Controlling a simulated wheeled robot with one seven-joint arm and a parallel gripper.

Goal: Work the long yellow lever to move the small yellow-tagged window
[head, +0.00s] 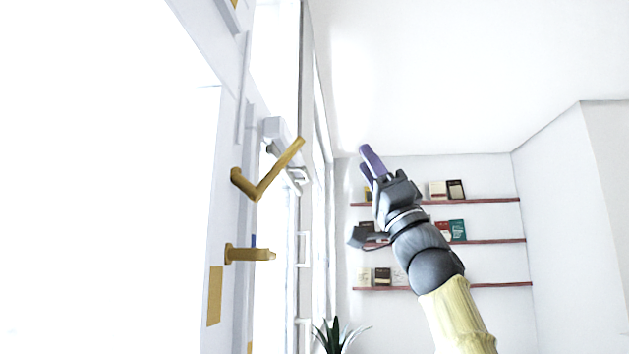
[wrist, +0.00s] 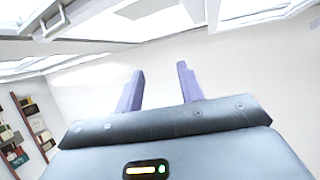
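The long yellow lever (head: 270,174) is a bent, V-shaped handle on the window frame at the left of the head view, its long arm slanting up to the right. A shorter yellow handle (head: 250,254) sticks out below it. A yellow tag (head: 215,296) is on the frame at lower left; which window it marks I cannot tell. My gripper (head: 366,162) is raised to the right of the lever in the picture, apart from it. In the wrist view its two purple fingers (wrist: 160,75) stand apart with nothing between them. No lever shows in the wrist view.
A white bracket (head: 285,140) sits behind the lever's upper end. Shelves with books (head: 470,241) hang on the far wall, and a plant (head: 338,338) stands below. White frame parts (wrist: 55,22) cross the top of the wrist view. Space between gripper and lever looks clear.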

